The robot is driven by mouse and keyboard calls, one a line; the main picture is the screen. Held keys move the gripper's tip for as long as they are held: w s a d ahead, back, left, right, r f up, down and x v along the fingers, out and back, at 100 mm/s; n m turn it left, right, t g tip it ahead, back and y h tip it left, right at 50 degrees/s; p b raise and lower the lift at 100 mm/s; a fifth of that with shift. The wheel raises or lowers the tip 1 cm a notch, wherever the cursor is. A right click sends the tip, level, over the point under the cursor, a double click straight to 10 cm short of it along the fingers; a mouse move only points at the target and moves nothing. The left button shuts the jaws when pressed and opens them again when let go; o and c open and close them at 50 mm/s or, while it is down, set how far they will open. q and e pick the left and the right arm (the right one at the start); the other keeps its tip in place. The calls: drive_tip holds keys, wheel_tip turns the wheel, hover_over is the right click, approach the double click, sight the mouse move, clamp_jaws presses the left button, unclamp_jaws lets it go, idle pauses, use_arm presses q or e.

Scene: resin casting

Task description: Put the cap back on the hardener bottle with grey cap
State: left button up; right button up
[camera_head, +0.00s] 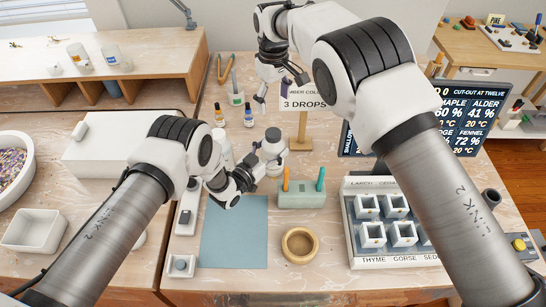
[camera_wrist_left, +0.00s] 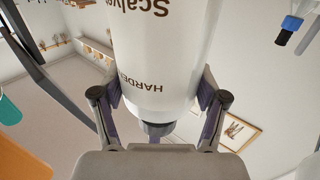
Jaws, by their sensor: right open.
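The hardener bottle (camera_head: 269,150) is white and looks upright in the head view. A grey cap (camera_head: 273,134) shows at its top; I cannot tell whether it is fully seated. My left gripper (camera_head: 258,170) has its fingers around the bottle. In the left wrist view the bottle (camera_wrist_left: 160,60) fills the space between both finger pads (camera_wrist_left: 160,95), with its lettering upside down. A dark grey top end (camera_wrist_left: 158,128) shows near the palm, partly hidden. My right gripper (camera_head: 262,97) is open and empty, behind and above the bottle.
A holder (camera_head: 301,199) with orange and teal handles stands close to the bottle. Two small bottles (camera_head: 220,115) (camera_head: 248,117) and a sign (camera_head: 304,103) stand behind. The blue mat (camera_head: 235,235), wooden ring (camera_head: 300,259) and mould tray (camera_head: 360,262) lie in front.

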use_arm(q)
drive_tip(key=o, duration=0.3)
drive_tip(key=shift+o, duration=0.2)
drive_tip(key=v, duration=1.2)
drive_tip(key=shift+a, duration=0.1)
